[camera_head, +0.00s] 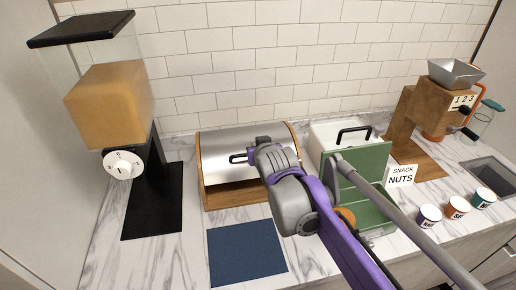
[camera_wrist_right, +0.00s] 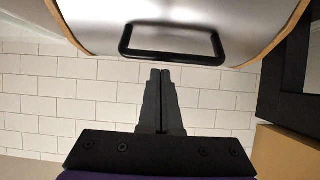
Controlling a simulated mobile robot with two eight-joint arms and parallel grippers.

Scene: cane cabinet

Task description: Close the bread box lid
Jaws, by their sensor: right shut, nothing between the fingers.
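The bread box has a wooden base (camera_head: 236,194) and a curved silver lid (camera_head: 222,142) with a black bar handle (camera_head: 237,159). The right wrist view shows the lid (camera_wrist_right: 185,14) and handle (camera_wrist_right: 172,58) close up. My right gripper (camera_wrist_right: 160,73) is shut and empty, its fingertips close to the handle. Contact cannot be told. In the head view the right gripper (camera_head: 264,141) is partly hidden by its wrist. My left gripper is not in view.
A grain dispenser (camera_head: 110,105) stands left of the box. A green-fronted bin (camera_head: 358,172) stands close on the right, behind my right arm. A wooden grinder (camera_head: 408,120) and several small cups (camera_head: 457,207) are farther right. A flat blue mat (camera_head: 245,252) lies in front.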

